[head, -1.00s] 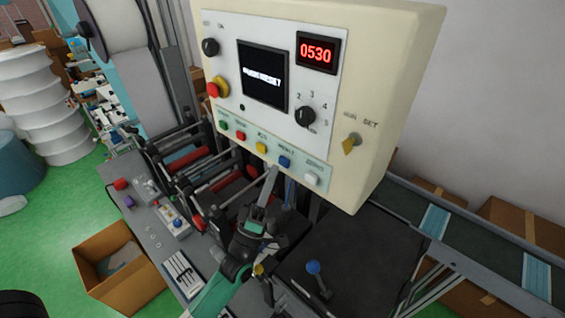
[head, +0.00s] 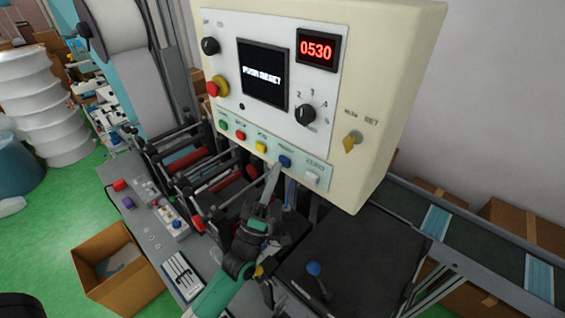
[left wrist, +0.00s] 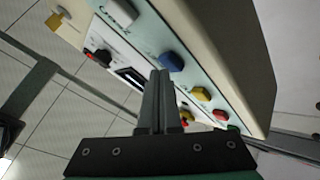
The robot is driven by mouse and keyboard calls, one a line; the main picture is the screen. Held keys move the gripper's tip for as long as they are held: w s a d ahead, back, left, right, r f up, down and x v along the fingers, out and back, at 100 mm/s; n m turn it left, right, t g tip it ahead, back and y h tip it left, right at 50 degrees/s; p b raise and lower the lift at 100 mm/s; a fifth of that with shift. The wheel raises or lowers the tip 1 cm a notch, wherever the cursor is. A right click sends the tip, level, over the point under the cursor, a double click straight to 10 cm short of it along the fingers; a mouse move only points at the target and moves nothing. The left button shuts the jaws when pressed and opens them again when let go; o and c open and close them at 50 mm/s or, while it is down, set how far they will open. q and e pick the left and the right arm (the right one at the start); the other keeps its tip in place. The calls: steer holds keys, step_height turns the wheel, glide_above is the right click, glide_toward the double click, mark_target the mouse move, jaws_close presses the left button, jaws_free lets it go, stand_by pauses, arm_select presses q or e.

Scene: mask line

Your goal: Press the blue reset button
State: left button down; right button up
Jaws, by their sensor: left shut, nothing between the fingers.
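The blue reset button (head: 285,161) is in the lower button row of the cream control panel (head: 395,75), between a yellow button (head: 261,147) and a white button (head: 312,177). My left gripper (head: 277,167) is shut and empty, its fingertips just below and left of the blue button. In the left wrist view the blue button (left wrist: 171,62) stands just beyond the shut fingertips (left wrist: 160,74). I cannot tell whether they touch it. The panel's screen (head: 263,75) reads what looks like "PUSH RESET". My right gripper does not show.
Green (head: 223,125) and red (head: 241,135) buttons sit farther left in the row. A red emergency knob (head: 213,89), a rotary dial (head: 306,114) and a yellow key switch (head: 350,143) are on the panel. Rollers and a dark machine cover (head: 350,255) lie below.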

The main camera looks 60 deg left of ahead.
arm_select(q)
steer(key=shift+w+a, duration=0.15)
steer(key=shift+w, duration=0.25)
stand_by(0.3)
steer(key=shift+s, duration=0.1)
steer(key=shift+s+d, duration=0.35)
steer(key=shift+s, duration=0.4)
steer(key=s, duration=0.1)
steer(key=s+d, duration=0.1)
steer(key=s, duration=0.2)
steer(key=shift+s+d, duration=0.35)
steer(key=shift+d, duration=0.05)
stand_by(0.7)
